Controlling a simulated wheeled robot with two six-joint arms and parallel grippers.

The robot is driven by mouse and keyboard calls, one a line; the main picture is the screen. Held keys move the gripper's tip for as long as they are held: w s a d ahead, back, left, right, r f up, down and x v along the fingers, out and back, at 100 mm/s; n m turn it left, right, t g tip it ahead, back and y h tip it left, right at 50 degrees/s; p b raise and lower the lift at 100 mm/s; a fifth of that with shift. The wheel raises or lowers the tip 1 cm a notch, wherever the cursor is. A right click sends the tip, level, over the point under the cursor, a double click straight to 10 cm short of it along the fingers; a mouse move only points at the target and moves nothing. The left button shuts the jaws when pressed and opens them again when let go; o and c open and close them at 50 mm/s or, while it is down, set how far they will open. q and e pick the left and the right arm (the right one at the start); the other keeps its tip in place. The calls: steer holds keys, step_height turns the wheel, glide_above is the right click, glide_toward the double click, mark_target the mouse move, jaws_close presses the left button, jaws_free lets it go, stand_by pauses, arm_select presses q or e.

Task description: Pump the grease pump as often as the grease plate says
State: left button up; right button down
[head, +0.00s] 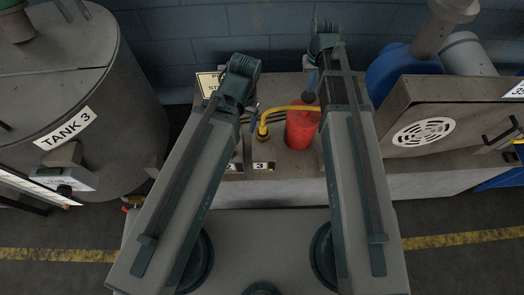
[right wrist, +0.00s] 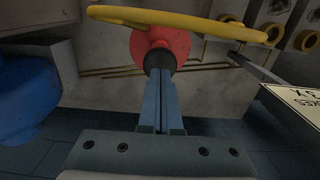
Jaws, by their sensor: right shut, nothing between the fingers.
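The red grease pump (head: 300,131) stands on the bench with a black knob (head: 308,98) on top. In the right wrist view its red body (right wrist: 172,40) and black knob (right wrist: 158,60) lie straight beyond my fingertips. My right gripper (head: 314,84) is shut and empty, its tips (right wrist: 160,74) at or just above the knob; touching cannot be told. The grease plate (head: 208,84) is partly hidden by my left arm. It shows upside down and cut off in the right wrist view (right wrist: 299,108), with "KES" and "3X" readable. My left gripper (head: 253,124) is mostly hidden.
A yellow hose (head: 290,108) runs from the pump to a yellow fitting (head: 262,131) above a label "3" (head: 262,166). Tank 3 (head: 120,110) stands left. A blue blower (head: 400,72) and a vented metal housing (head: 455,125) stand right.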

mark_target(309, 95)
steer(key=shift+f, duration=0.25)
steer(key=shift+f+b, duration=2.25)
steer(key=shift+b, duration=0.25)
steer(key=shift+r, duration=0.2)
steer(key=shift+r+p, duration=2.3)
steer(key=shift+p, duration=0.2)
step_height(309, 95, up, 6)
steer(key=p, duration=0.6)
